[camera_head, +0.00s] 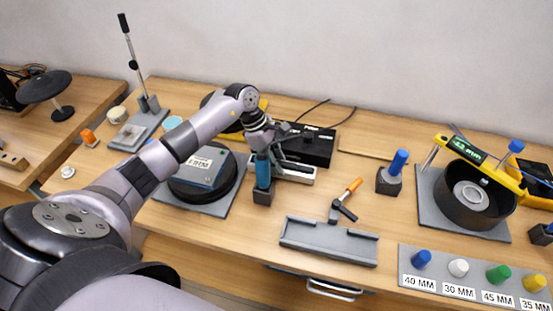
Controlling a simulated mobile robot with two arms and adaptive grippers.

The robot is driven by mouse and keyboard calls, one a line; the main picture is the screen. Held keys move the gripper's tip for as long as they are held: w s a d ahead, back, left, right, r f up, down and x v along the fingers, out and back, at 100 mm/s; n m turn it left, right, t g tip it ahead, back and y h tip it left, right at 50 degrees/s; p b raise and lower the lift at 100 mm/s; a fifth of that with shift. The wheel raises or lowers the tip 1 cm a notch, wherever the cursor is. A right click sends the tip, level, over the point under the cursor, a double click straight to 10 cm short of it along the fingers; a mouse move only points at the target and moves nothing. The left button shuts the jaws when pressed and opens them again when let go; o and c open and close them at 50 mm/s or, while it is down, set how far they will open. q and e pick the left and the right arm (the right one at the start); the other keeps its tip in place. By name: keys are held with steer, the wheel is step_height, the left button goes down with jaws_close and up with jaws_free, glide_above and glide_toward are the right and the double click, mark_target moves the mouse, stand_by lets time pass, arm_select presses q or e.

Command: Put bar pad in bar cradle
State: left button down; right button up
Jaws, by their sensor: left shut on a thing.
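The bar pad looks to be the light grey bar (298,175) in front of the black box, left of the table's middle. My left gripper (277,147) is down at it and shut on it. The fingertips are partly hidden by a blue handle, so the exact contact does not show. I cannot tell whether the bar touches the table. The bar cradle looks to be the long grey tray (328,245) near the table's front edge. It is empty and lies in front and to the right of the gripper. My right gripper is not in view.
A blue-handled block (263,196) stands close in front of the gripper. An orange-handled tool (346,198) lies just behind the cradle. Another blue-handled block (390,182) stands to the right. A black round pan (470,205) and a labelled knob plate (470,276) are farther right.

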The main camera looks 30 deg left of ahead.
arm_select(q)
steer(key=shift+f, duration=0.3)
steer(key=c, duration=1.5)
jaws_free()
steer(key=shift+f+b, duration=0.1)
steer(key=shift+b, duration=0.2)
steer(key=o, duration=0.5)
